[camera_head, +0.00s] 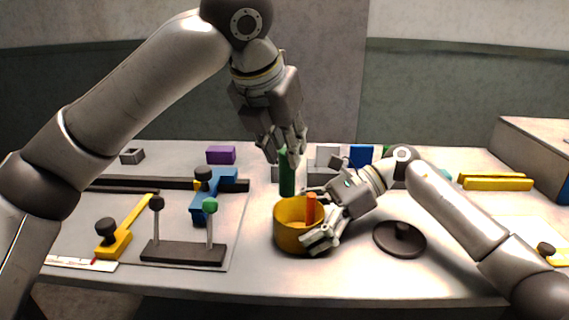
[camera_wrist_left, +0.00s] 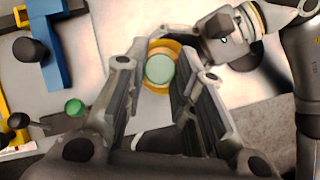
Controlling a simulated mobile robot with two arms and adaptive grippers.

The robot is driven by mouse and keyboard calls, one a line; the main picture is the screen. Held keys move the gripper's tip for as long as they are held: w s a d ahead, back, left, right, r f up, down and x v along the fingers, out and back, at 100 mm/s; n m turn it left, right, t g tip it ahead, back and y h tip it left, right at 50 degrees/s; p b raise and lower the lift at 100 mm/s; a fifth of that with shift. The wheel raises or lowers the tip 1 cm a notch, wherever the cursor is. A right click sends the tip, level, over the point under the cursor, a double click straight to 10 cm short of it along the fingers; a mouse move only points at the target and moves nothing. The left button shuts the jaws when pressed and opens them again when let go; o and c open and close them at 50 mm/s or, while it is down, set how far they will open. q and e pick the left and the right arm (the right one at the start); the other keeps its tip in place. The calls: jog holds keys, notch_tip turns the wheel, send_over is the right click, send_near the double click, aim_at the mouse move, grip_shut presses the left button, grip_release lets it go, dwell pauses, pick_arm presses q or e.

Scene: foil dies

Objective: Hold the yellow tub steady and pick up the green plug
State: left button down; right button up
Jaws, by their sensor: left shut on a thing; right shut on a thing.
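The green plug (camera_head: 287,177) is upright between the fingers of my left gripper (camera_head: 286,150), which is shut on its upper part. Its lower end shows at the back rim of the yellow tub (camera_head: 290,238); I cannot tell whether it is clear of the rim. In the left wrist view the plug's round top (camera_wrist_left: 159,69) overlaps the tub (camera_wrist_left: 155,90). My right gripper (camera_head: 319,217) is shut on the tub's right side, and the tub stands upright on the table. An orange plug (camera_head: 311,208) stands in the tub; its lower part is hidden.
A dark stand with two knobbed posts (camera_head: 183,253), a blue clamp-like piece (camera_head: 207,206) and a yellow one (camera_head: 115,244) are to the left. A dark round lid-like disc (camera_head: 399,240) lies to the right. Several coloured blocks line the back. The table's front strip (camera_head: 270,282) is clear.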

jog(key=o, duration=0.6)
jog(key=shift+o, duration=0.2)
